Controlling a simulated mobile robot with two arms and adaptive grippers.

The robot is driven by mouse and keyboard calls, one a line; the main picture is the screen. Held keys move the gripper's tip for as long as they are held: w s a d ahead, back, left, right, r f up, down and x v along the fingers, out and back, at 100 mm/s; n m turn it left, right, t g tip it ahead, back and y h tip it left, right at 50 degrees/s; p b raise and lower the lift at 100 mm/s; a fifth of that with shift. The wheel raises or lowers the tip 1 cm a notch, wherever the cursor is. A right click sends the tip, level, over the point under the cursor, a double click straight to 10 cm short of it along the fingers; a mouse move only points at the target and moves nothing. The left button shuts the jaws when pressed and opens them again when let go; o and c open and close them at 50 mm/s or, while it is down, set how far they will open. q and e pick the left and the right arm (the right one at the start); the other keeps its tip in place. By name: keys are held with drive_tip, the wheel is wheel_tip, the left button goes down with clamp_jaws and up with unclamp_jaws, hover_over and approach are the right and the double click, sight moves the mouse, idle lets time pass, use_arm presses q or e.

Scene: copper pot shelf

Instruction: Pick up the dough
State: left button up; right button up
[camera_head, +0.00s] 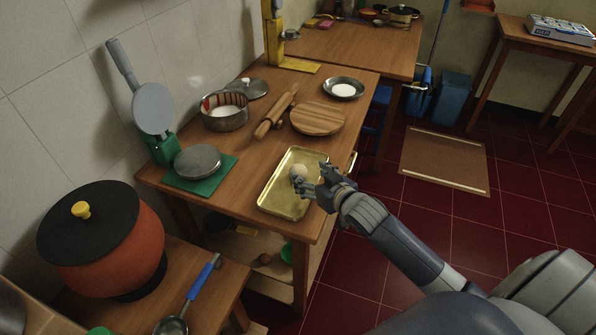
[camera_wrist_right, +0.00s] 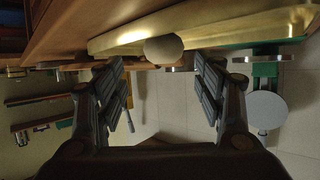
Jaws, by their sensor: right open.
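The dough (camera_head: 299,171) is a small pale ball on the gold rectangular tray (camera_head: 277,205), near the middle of the wooden table. It also shows in the right wrist view (camera_wrist_right: 164,49), at the top centre, ahead of the fingers and between their lines. The tray (camera_wrist_right: 222,28) runs across the top of that view. My right gripper (camera_head: 310,184) reaches in from the right over the tray's right side, beside the dough. In the wrist view my right gripper (camera_wrist_right: 163,85) is open, with empty space between its two fingers. My left gripper is not in view.
A rolling pin (camera_head: 276,112) and a round wooden board (camera_head: 317,118) lie behind the tray. Red floor is open at right.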

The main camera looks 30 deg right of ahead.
sight(296, 169)
drive_tip(key=shift+w+f, duration=0.15)
drive_tip(key=shift+w, duration=0.1)
drive_tip(key=shift+w+a+f, duration=0.1)
drive_tip(key=shift+w, duration=0.25)
drive_tip(key=x, duration=0.3)
drive_tip(key=shift+w+a+f, duration=0.1)
drive_tip(key=shift+a+f, duration=0.1)
drive_tip(key=shift+w+f, duration=0.15)
drive_tip(key=shift+w, duration=0.15)
drive_tip(key=shift+w+f, duration=0.1)
drive_tip(key=shift+w, duration=0.05)
drive_tip(key=shift+c, duration=1.1)
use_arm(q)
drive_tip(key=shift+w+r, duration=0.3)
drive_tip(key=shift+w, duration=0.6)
use_arm(e)
drive_tip(key=c, duration=0.8)
